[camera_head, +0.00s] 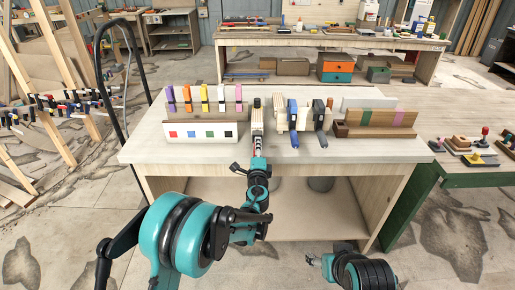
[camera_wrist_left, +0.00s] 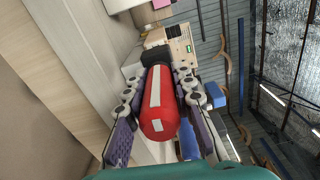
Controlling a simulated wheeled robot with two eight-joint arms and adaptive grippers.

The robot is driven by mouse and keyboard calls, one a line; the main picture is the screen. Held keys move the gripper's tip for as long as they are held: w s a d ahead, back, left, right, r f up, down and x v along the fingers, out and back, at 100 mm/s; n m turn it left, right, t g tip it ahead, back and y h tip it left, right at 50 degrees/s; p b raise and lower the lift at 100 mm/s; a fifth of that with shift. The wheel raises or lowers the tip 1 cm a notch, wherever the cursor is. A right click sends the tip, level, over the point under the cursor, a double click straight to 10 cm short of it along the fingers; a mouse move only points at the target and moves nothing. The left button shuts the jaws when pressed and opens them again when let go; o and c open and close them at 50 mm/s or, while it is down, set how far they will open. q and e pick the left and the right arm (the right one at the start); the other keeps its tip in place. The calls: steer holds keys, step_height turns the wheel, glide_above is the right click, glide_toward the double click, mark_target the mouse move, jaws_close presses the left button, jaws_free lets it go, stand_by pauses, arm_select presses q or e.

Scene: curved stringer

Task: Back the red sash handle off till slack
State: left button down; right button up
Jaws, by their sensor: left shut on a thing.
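The red sash handle (camera_wrist_left: 158,110), a red cylinder with white stripes, fills the middle of the left wrist view, its end facing the camera. My left gripper (camera_wrist_left: 160,108) has a finger along each side of it and is shut on it. In the head view the left gripper (camera_head: 258,150) is at the front of the workbench, in front of a pale upright block (camera_head: 257,117); only a little of the red handle shows there. My right gripper (camera_head: 314,259) is low in front of the bench, away from everything, too small to read its fingers.
The workbench (camera_head: 190,152) carries a white board (camera_head: 200,132) with coloured squares and several coloured clamps at left. Blue (camera_head: 293,118) and black clamps stand close right of the pale block. Wooden strips (camera_head: 375,122) lie farther right. The front left of the benchtop is clear.

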arm_select(q)
steer(key=n, duration=0.4)
steer(key=shift+n, duration=0.3)
steer(key=n, duration=0.3)
steer(key=shift+n, duration=0.4)
steer(key=n, duration=0.4)
steer(key=shift+b, duration=0.3)
steer(key=shift+n, duration=2.1)
steer(key=c, duration=1.3)
jaws_free()
